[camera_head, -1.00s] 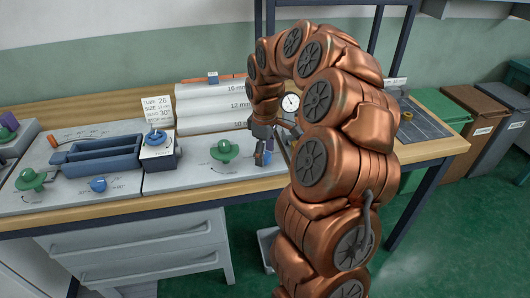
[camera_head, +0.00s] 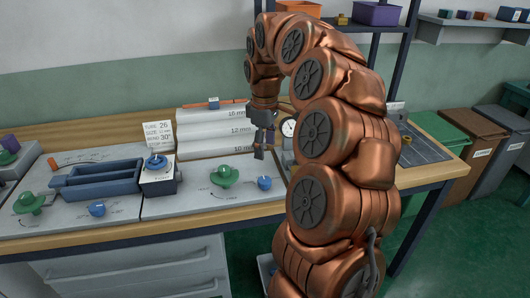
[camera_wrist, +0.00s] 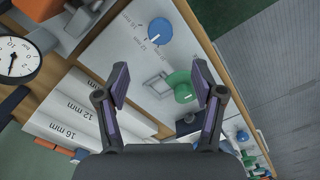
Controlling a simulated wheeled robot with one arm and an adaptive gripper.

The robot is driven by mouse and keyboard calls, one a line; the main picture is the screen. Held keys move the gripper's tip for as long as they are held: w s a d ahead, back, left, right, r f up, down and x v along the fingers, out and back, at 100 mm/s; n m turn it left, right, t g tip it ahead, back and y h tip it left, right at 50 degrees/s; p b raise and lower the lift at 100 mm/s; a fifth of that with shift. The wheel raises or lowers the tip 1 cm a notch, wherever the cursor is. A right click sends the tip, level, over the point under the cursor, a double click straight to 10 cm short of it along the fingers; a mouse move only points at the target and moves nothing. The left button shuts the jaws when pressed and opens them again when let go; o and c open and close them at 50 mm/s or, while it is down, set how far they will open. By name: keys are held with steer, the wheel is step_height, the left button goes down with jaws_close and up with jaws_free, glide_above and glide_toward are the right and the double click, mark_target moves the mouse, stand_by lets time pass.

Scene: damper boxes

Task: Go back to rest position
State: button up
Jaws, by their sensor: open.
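My gripper (camera_head: 264,148) hangs above the workbench, in front of the white stepped rack marked 16, 12 and 10 mm (camera_head: 212,130). In the wrist view my gripper (camera_wrist: 160,85) has its two fingers wide apart with nothing between them. Below the fingers lie a light panel (camera_wrist: 130,65) with a blue knob (camera_wrist: 159,31) and a green knob (camera_wrist: 181,88). In the head view the green knob (camera_head: 224,175) and blue knob (camera_head: 264,183) stand on the panel just left of and below my gripper. My copper arm hides part of the bench's right side.
A blue tray (camera_head: 98,177) and a small stand with a blue dial (camera_head: 157,166) are on the bench's left. A round gauge (camera_head: 288,128) stands close to my arm. Bins (camera_head: 475,130) stand at the right. Shelves (camera_head: 470,28) hang above.

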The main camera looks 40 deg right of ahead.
stand_by(0.6)
steer(key=s+a+r+m+p, duration=0.1)
steer(key=s+a+r+p, duration=0.1)
steer(key=s+a, duration=0.5)
steer(key=s+a+r+p, duration=0.25)
steer(key=s+a, duration=0.25)
steer(key=a, duration=0.4)
steer(key=s+a+f+m+g+p, duration=0.1)
steer(key=s+a+m+p, duration=0.1)
steer(key=s, duration=0.7)
steer(key=s+a+f+m+p, duration=0.2)
steer(key=s+a+m, duration=0.1)
steer(key=s, duration=0.6)
steer(key=shift+s+g, duration=0.25)
steer(key=shift+g, duration=0.15)
steer(key=shift+a+f, duration=0.1)
